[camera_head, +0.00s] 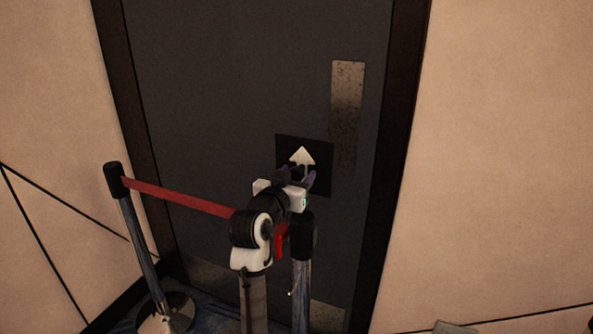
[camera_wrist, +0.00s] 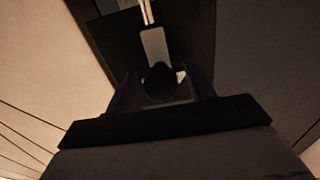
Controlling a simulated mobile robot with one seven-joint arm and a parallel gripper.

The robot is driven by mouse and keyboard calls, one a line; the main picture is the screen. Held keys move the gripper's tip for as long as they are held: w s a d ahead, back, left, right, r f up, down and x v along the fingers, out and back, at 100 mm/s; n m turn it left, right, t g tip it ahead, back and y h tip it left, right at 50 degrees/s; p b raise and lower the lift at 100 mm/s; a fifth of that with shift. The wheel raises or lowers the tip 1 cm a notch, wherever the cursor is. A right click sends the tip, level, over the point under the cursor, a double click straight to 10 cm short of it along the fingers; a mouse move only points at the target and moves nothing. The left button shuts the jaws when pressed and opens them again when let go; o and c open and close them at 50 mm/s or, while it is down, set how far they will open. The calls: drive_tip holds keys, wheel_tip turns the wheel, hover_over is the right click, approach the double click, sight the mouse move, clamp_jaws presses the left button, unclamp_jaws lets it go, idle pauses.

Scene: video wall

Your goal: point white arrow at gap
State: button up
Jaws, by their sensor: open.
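The white arrow (camera_head: 302,156) is on a black square plate (camera_head: 319,182) on the dark door. It points up in the head view, and its lower part is partly hidden by my gripper. My gripper (camera_head: 298,176) is open, with its fingers near the arrow's lower end. In the wrist view, my gripper's bluish fingers (camera_wrist: 161,88) stand on either side of a dark round knob (camera_wrist: 158,83). A pale bar (camera_wrist: 155,46) extends above the knob; it looks like part of the arrow. I cannot tell whether the fingers touch anything. No gap can be clearly made out.
A worn metal strip (camera_head: 347,105) is on the door (camera_head: 240,70). A barrier post (camera_head: 138,240) stands at left, with a red belt (camera_head: 180,197) running to a second post (camera_head: 302,270) close beside my arm. Beige wall (camera_head: 510,150) is at right.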

drive_tip(key=shift+w+d, duration=0.15)
drive_tip(key=shift+w, duration=0.15)
drive_tip(key=c, duration=0.9)
